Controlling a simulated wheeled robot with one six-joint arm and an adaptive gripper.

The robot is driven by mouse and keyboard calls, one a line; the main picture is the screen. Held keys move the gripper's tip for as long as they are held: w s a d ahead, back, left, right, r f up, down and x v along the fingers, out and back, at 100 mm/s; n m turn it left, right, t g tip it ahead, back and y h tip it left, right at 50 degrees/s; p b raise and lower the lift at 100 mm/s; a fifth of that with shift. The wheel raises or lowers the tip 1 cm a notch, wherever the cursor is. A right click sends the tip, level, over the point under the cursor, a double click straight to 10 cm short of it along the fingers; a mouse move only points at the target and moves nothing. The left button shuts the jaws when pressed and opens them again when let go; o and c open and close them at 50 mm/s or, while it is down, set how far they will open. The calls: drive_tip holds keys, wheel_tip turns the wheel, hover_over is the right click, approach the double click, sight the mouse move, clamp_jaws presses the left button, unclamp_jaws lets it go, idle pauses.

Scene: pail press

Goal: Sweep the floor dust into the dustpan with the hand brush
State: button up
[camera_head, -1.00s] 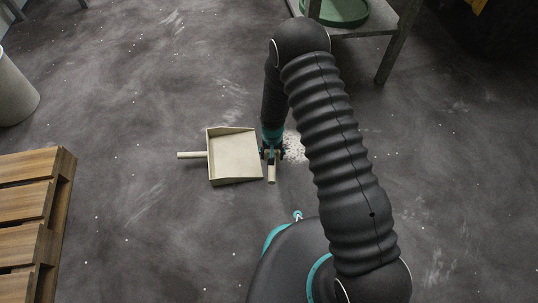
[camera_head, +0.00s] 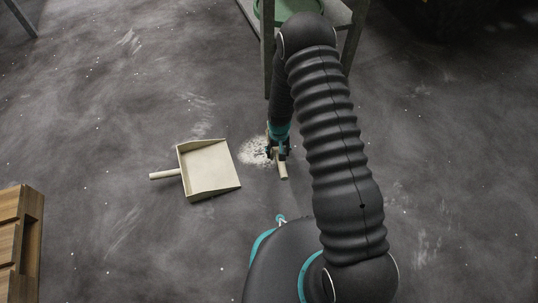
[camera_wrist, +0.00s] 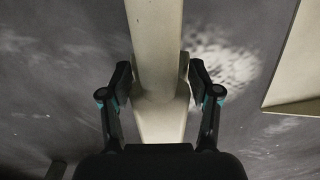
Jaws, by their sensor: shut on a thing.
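The cream dustpan (camera_head: 208,168) lies on the floor, its handle pointing left and its open side facing right. Part of it shows at the right edge of the wrist view (camera_wrist: 294,75). The pale dust patch (camera_head: 254,151) lies on the floor just right of the dustpan; it also shows in the wrist view (camera_wrist: 228,60). My gripper (camera_head: 279,150) is shut on the cream hand brush (camera_head: 283,170), to the right of the dust. In the wrist view the brush (camera_wrist: 155,40) runs between the two fingers (camera_wrist: 159,88). Its bristles cannot be made out.
A wooden pallet (camera_head: 22,235) stands at the lower left. A grey-legged stand (camera_head: 267,60) with a green round container (camera_head: 272,10) is at the top, behind my arm. The floor around the dustpan is open, with scattered small white specks.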

sight(245, 172)
drive_tip(key=w+d, duration=0.1)
drive_tip(key=d, duration=0.1)
drive_tip(key=w+d, duration=0.1)
drive_tip(key=d, duration=0.5)
drive_tip(key=shift+w+d+b, duration=0.25)
drive_tip(key=shift+w+b, duration=0.1)
drive_tip(key=shift+w, duration=0.05)
drive_tip(key=shift+f, duration=2)
drive_tip(key=shift+s+a, duration=1.2)
drive_tip(key=shift+a, duration=2.45)
drive_tip(key=shift+s+a, duration=1.15)
drive_tip(key=shift+a, duration=2.55)
drive_tip(key=shift+s+a, duration=1.2)
drive_tip(key=shift+a, duration=2.45)
drive_tip(key=shift+r, duration=0.15)
drive_tip(key=shift+d+r+p, duration=0.1)
drive_tip(key=shift+r+p, duration=0.9)
drive_tip(key=shift+r, duration=0.9)
drive_tip(key=w+d, duration=0.2)
drive_tip(key=d, duration=0.5)
drive_tip(key=w+d+b, duration=0.1)
drive_tip(key=w+d, duration=0.1)
drive_tip(key=d, duration=0.5)
drive_tip(key=w+d+b, duration=0.1)
drive_tip(key=w+d, duration=0.2)
drive_tip(key=d, duration=0.4)
drive_tip(key=shift+d, duration=0.4)
